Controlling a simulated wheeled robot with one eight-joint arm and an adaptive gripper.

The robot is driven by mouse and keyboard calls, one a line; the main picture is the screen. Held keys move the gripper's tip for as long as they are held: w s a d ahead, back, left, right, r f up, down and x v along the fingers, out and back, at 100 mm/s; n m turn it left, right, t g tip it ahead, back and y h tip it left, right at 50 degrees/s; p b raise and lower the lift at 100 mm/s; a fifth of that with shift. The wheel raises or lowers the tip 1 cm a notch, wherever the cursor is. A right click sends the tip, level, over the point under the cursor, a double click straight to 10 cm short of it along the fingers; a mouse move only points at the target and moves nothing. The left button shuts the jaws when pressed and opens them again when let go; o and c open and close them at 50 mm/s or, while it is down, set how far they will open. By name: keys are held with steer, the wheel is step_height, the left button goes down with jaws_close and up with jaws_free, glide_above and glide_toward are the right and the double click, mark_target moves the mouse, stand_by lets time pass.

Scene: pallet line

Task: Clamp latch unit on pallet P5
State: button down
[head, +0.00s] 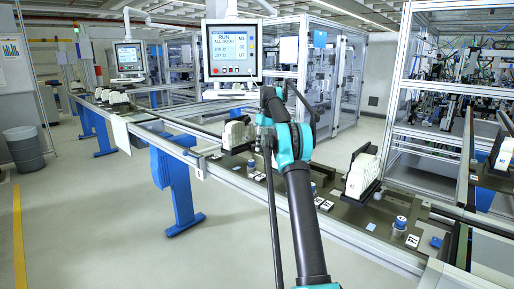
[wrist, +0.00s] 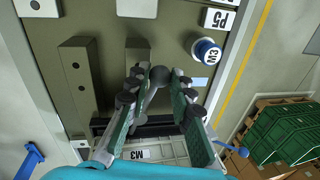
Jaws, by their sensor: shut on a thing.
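In the wrist view, my gripper (wrist: 161,73) is shut on a clamp lever with a dark round knob (wrist: 160,77). The lever's shaft runs down between the two fingers. The pallet (wrist: 100,27) under it is olive-grey, with a white label P5 (wrist: 219,18) at the top right. A white unit in a dark frame (wrist: 168,132) lies behind the fingers, partly hidden by them. In the head view my arm covers the gripper and the lever, and the pallet labels are too small to read.
A blue-capped cylinder marked N3 (wrist: 207,50) stands right of the lever. Raised blocks (wrist: 80,72) sit to the left. In the head view, white units (head: 362,174) stand along the conveyor. A screen (head: 232,50) hangs above it. Green crates (wrist: 280,130) lie beyond the rail.

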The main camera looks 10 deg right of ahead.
steer(key=shift+w+d+n+g, duration=0.15)
steer(key=shift+w+d+n, duration=0.25)
steer(key=shift+n, duration=0.5)
steer(key=shift+w+d+n+g, duration=0.2)
steer(key=shift+d+n, duration=0.4)
steer(key=shift+n, duration=0.3)
steer(key=shift+h, duration=0.3)
steer(key=c, duration=1.3)
jaws_free()
